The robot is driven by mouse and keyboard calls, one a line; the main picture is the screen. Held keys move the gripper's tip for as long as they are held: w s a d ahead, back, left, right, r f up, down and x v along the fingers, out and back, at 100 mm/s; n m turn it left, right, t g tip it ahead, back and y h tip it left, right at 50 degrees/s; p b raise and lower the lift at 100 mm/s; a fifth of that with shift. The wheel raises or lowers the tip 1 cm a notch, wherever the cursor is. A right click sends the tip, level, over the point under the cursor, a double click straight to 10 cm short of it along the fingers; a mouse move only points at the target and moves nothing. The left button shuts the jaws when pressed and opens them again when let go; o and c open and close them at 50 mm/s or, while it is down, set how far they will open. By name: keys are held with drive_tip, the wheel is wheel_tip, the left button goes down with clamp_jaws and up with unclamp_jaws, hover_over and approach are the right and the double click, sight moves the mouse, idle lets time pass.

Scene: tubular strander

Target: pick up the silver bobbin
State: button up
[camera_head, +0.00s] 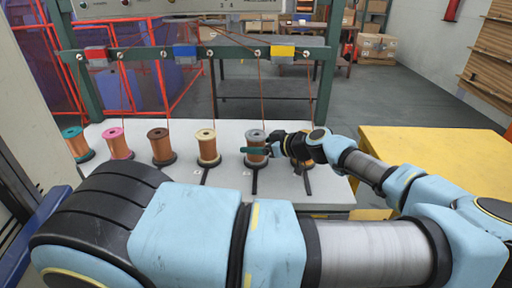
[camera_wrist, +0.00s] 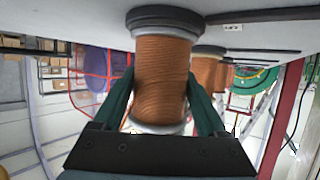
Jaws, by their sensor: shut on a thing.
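The silver bobbin (camera_head: 256,136), wound with copper-coloured wire and with a grey top flange, stands upright at its place on the white table (camera_head: 228,179). My gripper (camera_head: 255,150) reaches it from the right, its green fingers across the winding. In the wrist view, which is upside down, the bobbin (camera_wrist: 161,80) sits between the two fingers of my gripper (camera_wrist: 160,88), shut on it. Its lower end is at a black base by the table; I cannot tell whether there is a gap. The fingers hide part of the winding in the head view.
To the left stand a cream-topped bobbin (camera_head: 207,148), a brown one (camera_head: 160,147), a pink one (camera_head: 117,144) and a teal one (camera_head: 76,145). An orange-topped bobbin (camera_head: 308,152) is partly hidden behind my arm. A green frame (camera_head: 150,53) with wires rises behind. A yellow table (camera_head: 420,150) stands right.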

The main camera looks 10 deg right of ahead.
clamp_jaws()
drive_tip(key=shift+r, duration=0.1)
